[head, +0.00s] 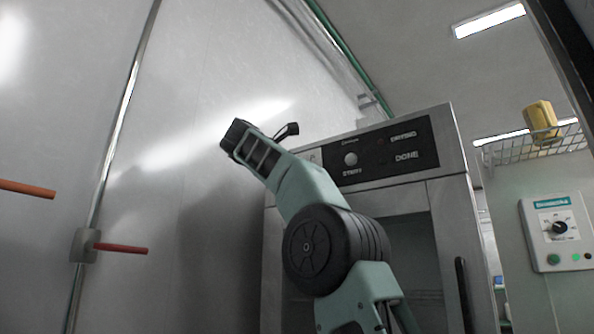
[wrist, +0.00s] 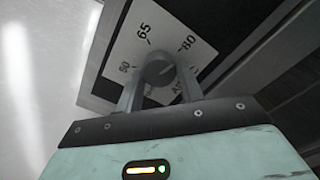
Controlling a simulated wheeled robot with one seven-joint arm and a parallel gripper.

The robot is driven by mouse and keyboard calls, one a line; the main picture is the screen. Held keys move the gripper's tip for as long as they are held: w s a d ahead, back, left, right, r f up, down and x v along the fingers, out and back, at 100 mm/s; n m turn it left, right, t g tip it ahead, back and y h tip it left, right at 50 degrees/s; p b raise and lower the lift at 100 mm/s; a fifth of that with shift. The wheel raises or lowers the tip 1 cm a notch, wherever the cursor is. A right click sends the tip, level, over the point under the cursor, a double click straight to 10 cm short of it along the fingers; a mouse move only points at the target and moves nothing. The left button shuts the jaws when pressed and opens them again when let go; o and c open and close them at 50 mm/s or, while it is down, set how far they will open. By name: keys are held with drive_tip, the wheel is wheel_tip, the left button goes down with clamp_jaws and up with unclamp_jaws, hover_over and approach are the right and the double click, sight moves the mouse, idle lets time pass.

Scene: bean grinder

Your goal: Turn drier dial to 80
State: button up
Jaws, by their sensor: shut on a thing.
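The drier dial (wrist: 158,68) is a round grey knob on a white label plate (wrist: 144,25) in the wrist view. The plate reads 50 at left, 65 at upper left and 80 at upper right; another mark at right is partly hidden. My gripper (wrist: 158,84) is shut on the dial, one finger on each side. I cannot tell for sure which number the dial's mark faces.
A bare wall (head: 190,90) runs close along the left of the drier, with red-orange rods (head: 122,248). A grey control box (head: 557,232) with a black knob and a wire basket (head: 545,143) holding a yellow thing are at right.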

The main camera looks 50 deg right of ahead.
drive_tip(key=shift+f, duration=0.1)
drive_tip(key=o, duration=1)
drive_tip(key=s+a, duration=0.1)
drive_tip(key=a, duration=1.6)
drive_tip(key=shift+s+a, duration=0.2)
